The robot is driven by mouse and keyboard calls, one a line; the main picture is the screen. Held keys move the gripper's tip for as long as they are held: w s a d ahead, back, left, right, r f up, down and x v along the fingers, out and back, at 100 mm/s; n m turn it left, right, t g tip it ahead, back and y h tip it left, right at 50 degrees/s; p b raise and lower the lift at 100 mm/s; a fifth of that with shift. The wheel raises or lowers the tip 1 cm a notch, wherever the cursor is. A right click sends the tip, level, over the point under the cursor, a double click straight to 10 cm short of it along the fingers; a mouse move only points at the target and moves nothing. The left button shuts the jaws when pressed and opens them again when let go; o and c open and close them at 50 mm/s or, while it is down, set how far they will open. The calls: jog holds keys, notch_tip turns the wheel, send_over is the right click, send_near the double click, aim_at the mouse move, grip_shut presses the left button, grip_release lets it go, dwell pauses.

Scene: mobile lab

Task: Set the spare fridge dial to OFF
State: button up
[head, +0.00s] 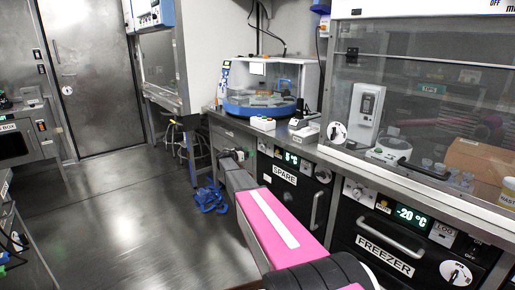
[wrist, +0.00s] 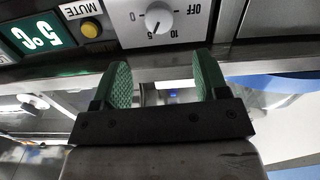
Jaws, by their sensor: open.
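The spare fridge (head: 285,174) is a black front under the counter with a white SPARE label and a green display. Its dial (wrist: 158,17) is a round white knob at the top of the wrist view, on a pale panel marked OFF, 10 and 5, seen upside down. The dark pointer line is on the side of the 5 and 10 marks, away from OFF. My gripper (wrist: 165,82) is open and empty, its green fingers just short of the panel and apart from the knob. In the head view my gripper (head: 236,156) is small, by the fridge's upper left.
A MUTE button (wrist: 92,29) and green display (wrist: 42,34) sit beside the dial. The counter edge is close to my fingers. The FREEZER (head: 385,253) with its own dial (head: 455,273) stands to the right.

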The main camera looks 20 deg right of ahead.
aim_at(262, 147)
jog(key=x, duration=1)
jog(key=shift+d+f, duration=0.1)
jog(key=shift+d, duration=0.05)
jog(key=c, duration=0.9)
